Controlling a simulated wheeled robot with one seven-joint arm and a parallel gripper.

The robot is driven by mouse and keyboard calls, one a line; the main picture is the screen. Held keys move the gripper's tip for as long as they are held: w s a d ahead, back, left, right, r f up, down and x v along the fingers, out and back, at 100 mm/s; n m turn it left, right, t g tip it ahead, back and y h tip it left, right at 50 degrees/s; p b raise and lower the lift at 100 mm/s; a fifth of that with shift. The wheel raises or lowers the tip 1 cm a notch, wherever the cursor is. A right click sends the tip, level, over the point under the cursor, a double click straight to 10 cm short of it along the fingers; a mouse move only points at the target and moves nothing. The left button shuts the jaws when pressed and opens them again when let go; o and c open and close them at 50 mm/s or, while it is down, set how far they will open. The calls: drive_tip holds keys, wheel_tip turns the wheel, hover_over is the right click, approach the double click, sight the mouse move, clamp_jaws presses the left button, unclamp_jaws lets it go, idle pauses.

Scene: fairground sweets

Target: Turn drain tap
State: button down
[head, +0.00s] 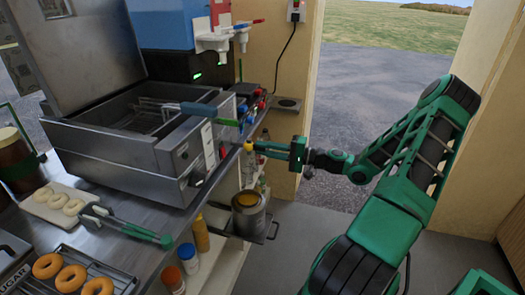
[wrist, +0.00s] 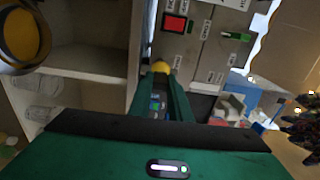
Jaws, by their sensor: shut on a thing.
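The drain tap's yellow knob (head: 249,146) sticks out at the front of the steel fryer (head: 110,150). In the wrist view the yellow knob (wrist: 161,67) shows between my fingertips, in front of the fryer's grey panel. My gripper (head: 264,149) reaches in from the right and is shut on the yellow knob; it also shows in the wrist view (wrist: 161,80). The fingers hide most of the knob and whatever lies behind it. How far the tap is turned cannot be told.
A metal pot (head: 247,213) with yellow contents stands below the counter edge, and sauce bottles (head: 189,258) are on a low shelf. Doughnuts (head: 72,280) and tongs (head: 125,225) lie on the counter at left. The doorway floor at right is clear.

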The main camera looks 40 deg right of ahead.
drive_tip(key=shift+s+f, duration=0.1)
drive_tip(key=shift+f, duration=0.15)
drive_tip(key=c, duration=1.6)
unclamp_jaws()
drive_tip(key=shift+c, duration=0.2)
drive_tip(key=shift+r, duration=0.1)
drive_tip(key=v, duration=1)
drive_tip(key=shift+s+d, duration=0.25)
